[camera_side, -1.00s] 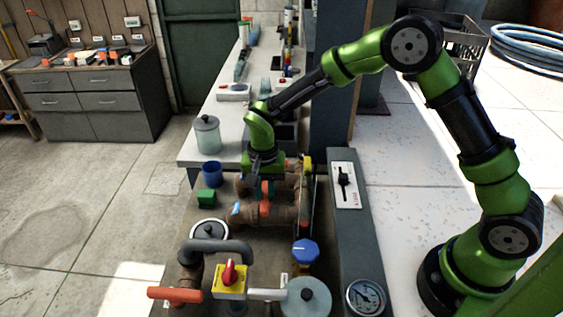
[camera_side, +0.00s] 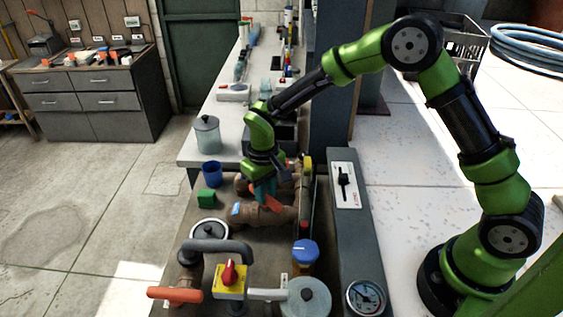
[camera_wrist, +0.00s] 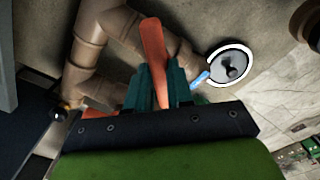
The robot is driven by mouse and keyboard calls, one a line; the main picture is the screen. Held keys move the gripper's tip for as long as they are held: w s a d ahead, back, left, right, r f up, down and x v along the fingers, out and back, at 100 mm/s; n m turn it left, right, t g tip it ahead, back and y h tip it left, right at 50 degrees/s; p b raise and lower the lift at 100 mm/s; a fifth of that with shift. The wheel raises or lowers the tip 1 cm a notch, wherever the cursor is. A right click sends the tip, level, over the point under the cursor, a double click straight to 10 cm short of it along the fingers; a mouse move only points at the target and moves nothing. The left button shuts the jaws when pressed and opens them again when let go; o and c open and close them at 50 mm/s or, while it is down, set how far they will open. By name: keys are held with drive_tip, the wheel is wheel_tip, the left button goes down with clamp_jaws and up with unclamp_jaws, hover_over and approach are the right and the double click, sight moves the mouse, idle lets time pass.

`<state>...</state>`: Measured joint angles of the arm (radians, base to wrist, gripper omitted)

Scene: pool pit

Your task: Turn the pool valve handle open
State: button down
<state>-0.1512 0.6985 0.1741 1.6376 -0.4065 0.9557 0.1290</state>
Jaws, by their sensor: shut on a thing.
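The orange valve handle (camera_side: 273,204) sits on the brown pipework (camera_side: 262,216) in the pit, and slants in the side view. My gripper (camera_side: 264,190) is tilted over it, its teal fingers shut on the handle. In the wrist view the orange handle (camera_wrist: 153,50) passes between the two fingers of my gripper (camera_wrist: 160,82), and its free end extends beyond them.
A blue knob (camera_side: 305,250), a yellow box (camera_side: 229,281) with a red knob and another orange handle (camera_side: 175,295) stand in front. A green block (camera_side: 207,196) and blue cup (camera_side: 212,168) are to the left. A grey panel (camera_side: 352,230) borders the right.

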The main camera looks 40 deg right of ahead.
drive_tip(key=shift+n, duration=0.6)
drive_tip(key=shift+r, duration=0.1)
drive_tip(key=c, duration=1)
unclamp_jaws()
wheel_tip(320, 180, up, 17)
